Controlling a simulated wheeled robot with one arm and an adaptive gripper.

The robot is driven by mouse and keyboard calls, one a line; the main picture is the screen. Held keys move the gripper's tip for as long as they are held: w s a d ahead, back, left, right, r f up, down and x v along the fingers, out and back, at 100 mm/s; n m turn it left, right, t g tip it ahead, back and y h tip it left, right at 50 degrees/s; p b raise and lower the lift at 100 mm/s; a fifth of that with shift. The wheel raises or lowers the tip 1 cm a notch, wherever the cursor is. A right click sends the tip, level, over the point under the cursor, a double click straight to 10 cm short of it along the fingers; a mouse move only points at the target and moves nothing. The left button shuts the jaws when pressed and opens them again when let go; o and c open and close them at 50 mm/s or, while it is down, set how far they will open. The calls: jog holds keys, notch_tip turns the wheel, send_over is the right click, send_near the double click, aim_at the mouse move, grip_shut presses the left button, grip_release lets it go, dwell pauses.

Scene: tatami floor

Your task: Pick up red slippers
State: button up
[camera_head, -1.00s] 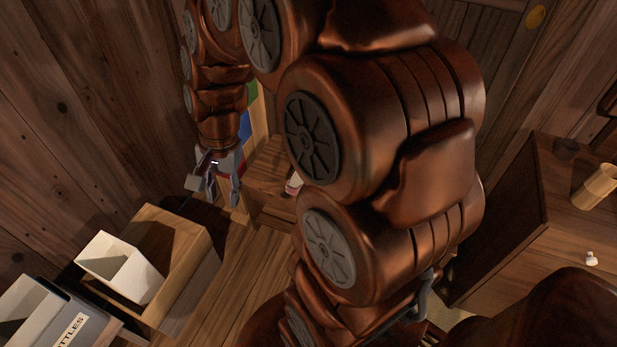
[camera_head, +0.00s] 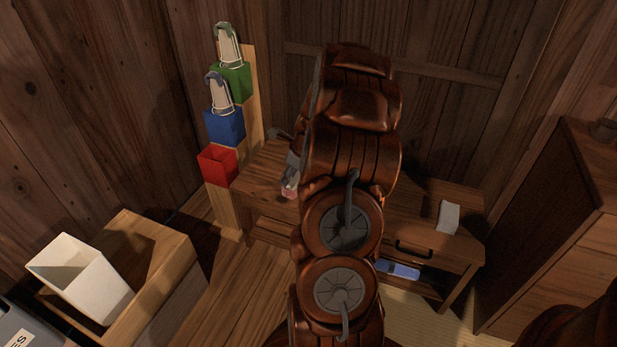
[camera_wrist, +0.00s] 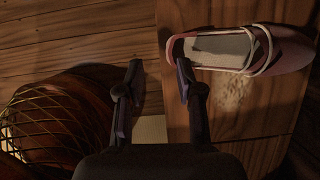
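A pinkish-red slipper (camera_wrist: 245,52) with pale straps and a light insole lies on a wooden surface in the wrist view, toe to the right. In the head view a small pinkish part of it (camera_head: 289,188) shows at the left of the low wooden table (camera_head: 262,185), beside my arm. I see only one such slipper. My gripper (camera_wrist: 158,75) is open, its fingers apart with nothing between them. Its right finger is close to the slipper's heel end; I cannot tell whether they touch. In the head view my arm mostly hides the gripper.
A wooden stand holds a red box (camera_head: 218,166), which looks empty, a blue box (camera_head: 225,126) and a green box (camera_head: 232,82), each of the latter with a pale slipper upright. A white bin (camera_head: 82,280) stands front left. A cabinet (camera_head: 550,230) is at right.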

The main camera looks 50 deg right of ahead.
aim_at(284, 190)
jog(key=shift+d+b+x, duration=0.25)
jog(key=shift+b+x, duration=0.3)
jog(key=shift+x, duration=0.8)
jog(key=shift+d+b+x, duration=0.2)
jog(key=shift+b+x, duration=0.3)
jog(key=shift+x, duration=0.85)
jog(key=shift+d+b+x, duration=0.25)
jog(key=shift+b+x, duration=0.3)
jog(key=shift+x, duration=0.85)
jog(key=shift+s, duration=0.15)
jog(key=shift+c, duration=0.2)
grip_shut()
